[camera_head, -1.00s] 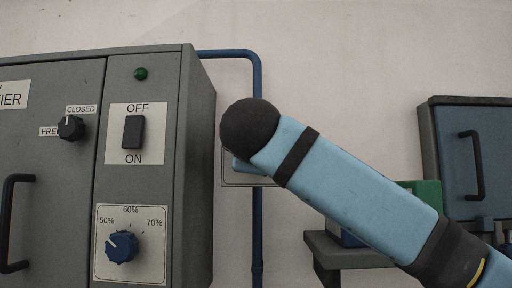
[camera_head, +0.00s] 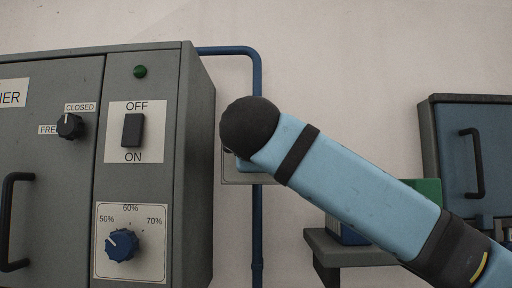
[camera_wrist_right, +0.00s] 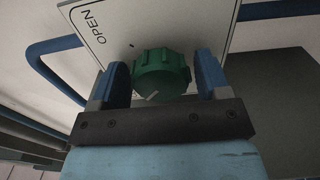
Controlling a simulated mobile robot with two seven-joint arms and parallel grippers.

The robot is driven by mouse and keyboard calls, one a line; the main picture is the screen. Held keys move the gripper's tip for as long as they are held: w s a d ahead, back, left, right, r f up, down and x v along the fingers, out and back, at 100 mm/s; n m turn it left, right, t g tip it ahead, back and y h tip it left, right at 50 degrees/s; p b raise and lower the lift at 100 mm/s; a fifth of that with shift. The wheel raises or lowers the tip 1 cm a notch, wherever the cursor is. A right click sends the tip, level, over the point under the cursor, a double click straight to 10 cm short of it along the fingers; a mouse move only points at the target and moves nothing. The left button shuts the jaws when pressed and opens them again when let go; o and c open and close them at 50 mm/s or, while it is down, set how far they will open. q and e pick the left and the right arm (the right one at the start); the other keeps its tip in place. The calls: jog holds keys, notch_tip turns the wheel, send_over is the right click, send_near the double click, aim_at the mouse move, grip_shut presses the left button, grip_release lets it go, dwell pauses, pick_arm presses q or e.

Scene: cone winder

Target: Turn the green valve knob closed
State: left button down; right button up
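The green valve knob (camera_wrist_right: 161,75) shows in the right wrist view, in front of a pale plate (camera_wrist_right: 150,22) with the word OPEN at its upper left. A white pointer mark shows on the knob's lower edge, at the near side. My right gripper (camera_wrist_right: 161,76) has its two blue fingers on either side of the knob, with narrow gaps showing, so it looks open around it. In the head view my right arm hides the knob and the gripper; only part of the plate (camera_head: 232,176) shows beside the black joint. My left gripper is in neither view.
A grey cabinet (camera_head: 198,170) with a switch, a blue dial (camera_head: 122,245) and a black knob (camera_head: 69,125) stands left of my right arm. A blue pipe (camera_head: 257,235) runs down the wall. A shelf (camera_head: 350,258) and a blue wall box (camera_head: 480,150) are at right.

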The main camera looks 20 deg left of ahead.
jog(key=shift+o, duration=0.5)
jog(key=shift+s, duration=0.3)
jog(key=b+v, duration=0.4)
jog(key=v, duration=0.9)
jog(key=shift+s+d, duration=0.1)
